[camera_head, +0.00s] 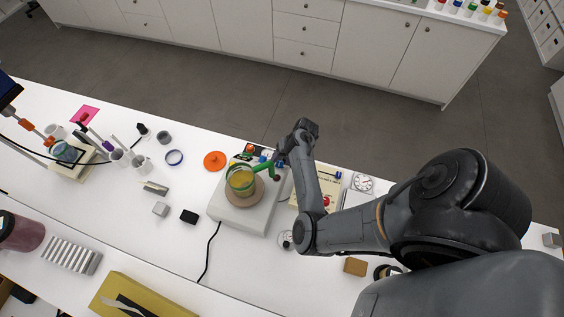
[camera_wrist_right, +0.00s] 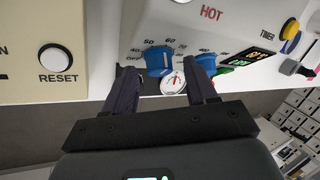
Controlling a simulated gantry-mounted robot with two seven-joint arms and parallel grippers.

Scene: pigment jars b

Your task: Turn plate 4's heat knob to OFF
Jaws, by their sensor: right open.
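A pale hot plate (camera_head: 236,219) stands on the white bench, with a beaker of yellow liquid (camera_head: 240,181) on its round top. In the right wrist view its panel (camera_wrist_right: 205,28) reads HOT, with numbered scales and an OFF mark. One blue knob (camera_wrist_right: 158,60) sits between my right gripper's spread fingers (camera_wrist_right: 165,74). A second blue knob (camera_wrist_right: 206,62) is partly behind the right-hand finger. The gripper is open, with no clear grip on either knob. In the head view it is at the plate's far side (camera_head: 281,160). I cannot read a plate number or the knob's setting.
A cream device with a RESET button (camera_wrist_right: 56,57) stands close beside the gripper. A white dial with red marks (camera_wrist_right: 172,82) shows between the fingers. A black cord runs toward the front.

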